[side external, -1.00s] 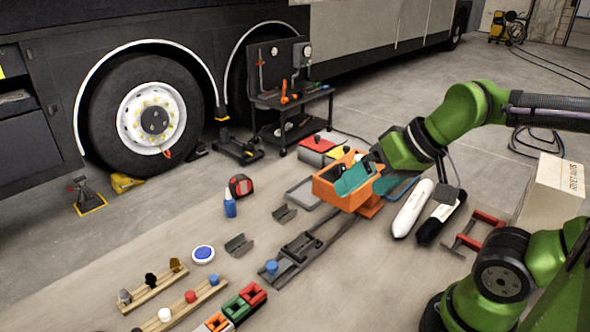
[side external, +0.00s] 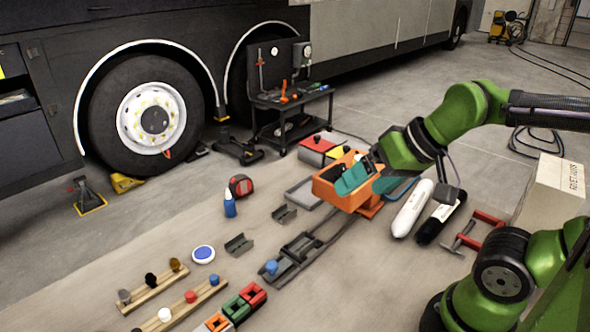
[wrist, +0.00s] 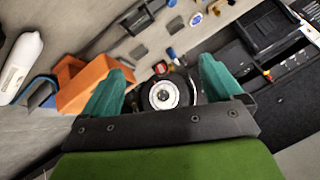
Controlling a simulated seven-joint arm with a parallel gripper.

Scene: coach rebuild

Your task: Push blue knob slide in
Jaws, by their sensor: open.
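The blue knob (side external: 271,267) stands upright at the near left end of a dark grey slide rail (side external: 283,269) on the floor. The rail runs back to the right toward an orange box (side external: 325,190). My gripper (side external: 350,180) is at the orange box, well away from the blue knob, and its teal fingers overlap the box in this view. In the wrist view, my gripper (wrist: 162,72) has its fingers wide apart with nothing held between them. The orange box (wrist: 85,84) shows beside the left finger there. I cannot clearly make out the blue knob in the wrist view.
A blue glue bottle (side external: 230,205), red tape measure (side external: 241,186) and white-blue disc (side external: 203,254) lie left of the rail. Wooden strips with pegs (side external: 155,283) and coloured blocks (side external: 236,308) are nearer. White and black cylinders (side external: 412,208) lie right of the box.

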